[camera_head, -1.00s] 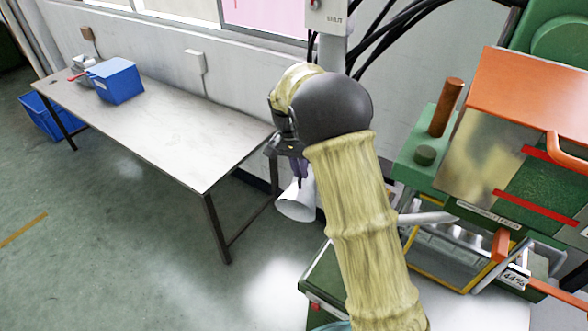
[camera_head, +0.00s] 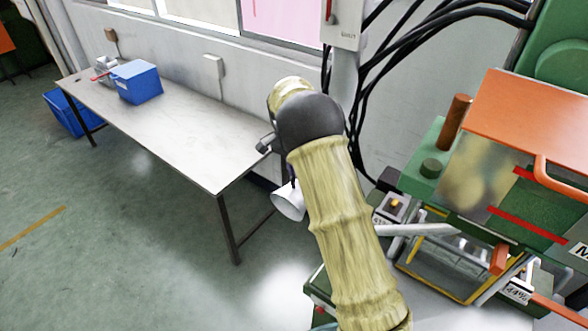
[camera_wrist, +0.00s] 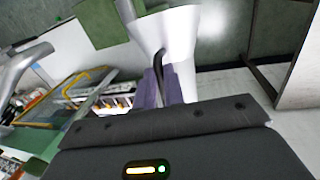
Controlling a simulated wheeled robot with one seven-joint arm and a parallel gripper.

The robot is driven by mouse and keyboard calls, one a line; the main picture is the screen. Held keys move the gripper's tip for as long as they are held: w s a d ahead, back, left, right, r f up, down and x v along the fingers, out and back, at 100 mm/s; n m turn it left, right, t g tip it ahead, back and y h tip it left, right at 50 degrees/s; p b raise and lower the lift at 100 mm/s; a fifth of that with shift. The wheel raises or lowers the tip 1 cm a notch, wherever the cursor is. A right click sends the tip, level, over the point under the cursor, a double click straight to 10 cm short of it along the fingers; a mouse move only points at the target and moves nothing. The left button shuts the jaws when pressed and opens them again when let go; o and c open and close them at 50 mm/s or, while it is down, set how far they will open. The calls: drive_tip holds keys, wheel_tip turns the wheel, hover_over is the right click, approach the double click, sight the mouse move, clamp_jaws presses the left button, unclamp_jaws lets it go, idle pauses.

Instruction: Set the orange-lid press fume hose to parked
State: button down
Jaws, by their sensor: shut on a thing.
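The orange-lid press (camera_head: 530,115) stands at the right, a green machine with an orange lid and a clear guard. Its fume hose shows as a grey tube (camera_head: 420,230) running left from the press and a white cone-shaped hood (camera_head: 287,204). My gripper is mostly behind my arm in the head view; its purple fingers are just above the hood. In the wrist view my gripper (camera_wrist: 161,85) is shut on a thin dark handle at the hood (camera_wrist: 182,45), whose wide mouth is beyond the fingers. The grey tube also shows there at the left (camera_wrist: 22,62). Its join to the hood is hidden.
A long grey table (camera_head: 190,135) stands left of the hood, with a blue bin (camera_head: 137,82) at its far end. Black cables (camera_head: 400,60) hang by the wall box (camera_head: 343,22). Open floor lies at the lower left.

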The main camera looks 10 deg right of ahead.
drive_tip(key=c, duration=1.5)
unclamp_jaws()
wheel_tip(320, 180, up, 17)
drive_tip(key=w+a+b, duration=0.1)
drive_tip(key=w+a, duration=0.1)
drive_tip(key=shift+w+a, duration=0.15)
drive_tip(key=shift+w, duration=0.05)
drive_tip(key=s+d+f+n+t+y+b, duration=0.1)
drive_tip(key=s+d+f+n+t, duration=0.1)
drive_tip(key=s+d+f+n, duration=0.45)
drive_tip(key=s+f, duration=0.2)
drive_tip(key=s, duration=0.5)
drive_tip(key=s+d+f+n+t+b, duration=0.1)
drive_tip(key=s+f, duration=0.3)
drive_tip(key=s, duration=0.4)
drive_tip(key=s+d+f+n+t, duration=0.1)
drive_tip(key=s+d+f, duration=0.1)
drive_tip(key=s, duration=0.6)
drive_tip(key=shift+d+f+n+y, duration=0.25)
drive_tip(key=shift+f+n+y, duration=0.1)
drive_tip(key=shift+f, duration=0.45)
